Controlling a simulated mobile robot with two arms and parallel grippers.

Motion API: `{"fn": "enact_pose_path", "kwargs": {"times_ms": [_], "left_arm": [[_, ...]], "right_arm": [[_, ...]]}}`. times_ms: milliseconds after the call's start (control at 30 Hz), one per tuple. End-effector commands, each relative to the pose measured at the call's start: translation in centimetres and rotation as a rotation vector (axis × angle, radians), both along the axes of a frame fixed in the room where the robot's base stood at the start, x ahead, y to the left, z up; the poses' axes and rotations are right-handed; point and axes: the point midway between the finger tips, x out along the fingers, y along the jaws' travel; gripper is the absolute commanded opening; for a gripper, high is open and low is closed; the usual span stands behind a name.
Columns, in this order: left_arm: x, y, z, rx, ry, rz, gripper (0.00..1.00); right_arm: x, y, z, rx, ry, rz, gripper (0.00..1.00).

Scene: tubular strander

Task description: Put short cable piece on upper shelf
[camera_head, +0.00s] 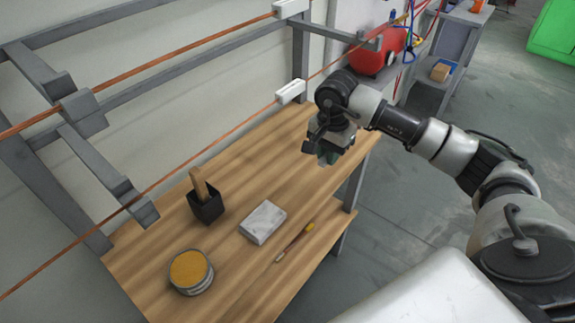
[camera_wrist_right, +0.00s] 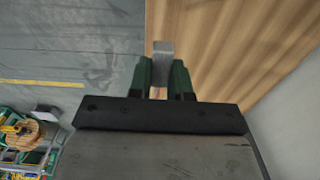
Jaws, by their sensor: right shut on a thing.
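My right gripper (camera_head: 328,157) is over the far right end of the wooden bench in the head view. In the right wrist view its green fingers (camera_wrist_right: 162,78) are shut on a short grey piece (camera_wrist_right: 163,48), whose end sticks out past the fingertips. I take it for the short cable piece; it is too small to make out in the head view. A grey shelf unit (camera_head: 465,16) at the back right has an upper level and a lower level. Which surface counts as the upper shelf is not clear. My left gripper is not in view.
On the wooden bench (camera_head: 240,165) are a dark box with a wooden handle (camera_head: 206,203), a round tin (camera_head: 190,271), a pale block (camera_head: 263,222) and a brush (camera_head: 295,242). Copper strands (camera_head: 170,66) run above its left side. A red tank (camera_head: 376,52) stands behind.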

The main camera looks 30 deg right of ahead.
Motion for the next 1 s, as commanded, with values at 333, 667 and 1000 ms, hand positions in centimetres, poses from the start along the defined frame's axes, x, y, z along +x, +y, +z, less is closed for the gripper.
{"fn": "enact_pose_path", "kwargs": {"times_ms": [333,667,1000], "left_arm": [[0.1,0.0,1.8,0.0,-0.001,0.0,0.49],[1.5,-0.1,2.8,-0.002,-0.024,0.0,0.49],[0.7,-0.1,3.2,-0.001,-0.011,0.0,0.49]], "right_arm": [[5.9,3.3,-3.8,0.003,0.0,0.002,0.0],[6.5,3.7,-6.1,0.0,0.004,0.004,0.0],[6.6,3.6,-8.4,-0.001,-0.001,0.005,0.0]]}}
